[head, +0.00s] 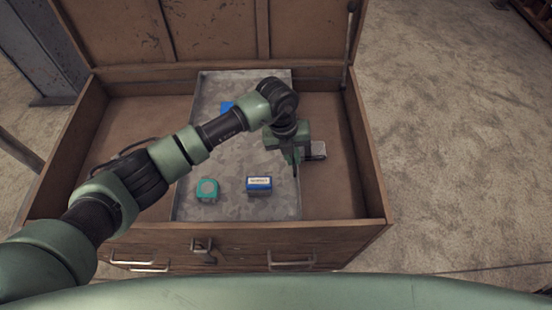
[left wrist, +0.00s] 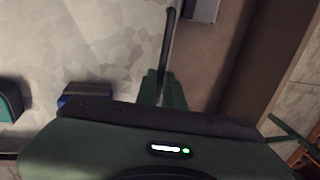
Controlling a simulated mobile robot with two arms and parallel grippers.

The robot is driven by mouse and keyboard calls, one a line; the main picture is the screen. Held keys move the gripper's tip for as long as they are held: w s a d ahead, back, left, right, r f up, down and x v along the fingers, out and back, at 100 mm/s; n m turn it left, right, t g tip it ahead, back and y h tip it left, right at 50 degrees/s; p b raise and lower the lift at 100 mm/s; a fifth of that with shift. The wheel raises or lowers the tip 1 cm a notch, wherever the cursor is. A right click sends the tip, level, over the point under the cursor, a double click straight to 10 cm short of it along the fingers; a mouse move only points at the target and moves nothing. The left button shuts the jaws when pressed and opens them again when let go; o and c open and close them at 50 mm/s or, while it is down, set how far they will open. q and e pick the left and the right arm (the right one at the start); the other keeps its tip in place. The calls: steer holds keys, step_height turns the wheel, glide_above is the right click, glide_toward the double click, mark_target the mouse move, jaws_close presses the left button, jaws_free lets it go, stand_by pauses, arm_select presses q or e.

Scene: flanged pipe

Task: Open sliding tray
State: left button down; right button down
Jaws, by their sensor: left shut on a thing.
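The sliding tray (head: 225,150) is a grey mottled metal panel inside an open wooden chest. In the left wrist view, my left gripper (left wrist: 161,92) is shut on a dark thin bar (left wrist: 168,45) along that edge, which looks like the tray's handle. The grey tray surface (left wrist: 95,40) lies left of the bar there. The arm hides part of the tray. My right gripper is not in view.
On the tray are a teal item (head: 207,189), a blue-and-white box (head: 259,186) and another blue item (head: 227,107). A grey object (head: 317,150) sits just right of the gripper. The chest's front wall (head: 200,235) and right wall (head: 370,160) bound the space.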

arm_select(q)
steer(key=shift+d, duration=0.65)
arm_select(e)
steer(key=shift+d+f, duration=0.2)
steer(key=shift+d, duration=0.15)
arm_select(q)
steer(key=c, duration=1.5)
jaws_free()
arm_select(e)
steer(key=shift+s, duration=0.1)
arm_select(q)
steer(key=shift+r, duration=0.1)
steer(key=r, duration=0.2)
steer(key=a+r, duration=0.1)
steer(key=r, duration=0.2)
steer(key=r+b, duration=0.1)
steer(key=r, duration=0.1)
steer(key=shift+a+r, duration=0.25)
steer(key=shift+a, duration=0.05)
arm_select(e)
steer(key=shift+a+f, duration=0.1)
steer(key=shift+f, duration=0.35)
arm_select(q)
steer(key=shift+f, duration=0.1)
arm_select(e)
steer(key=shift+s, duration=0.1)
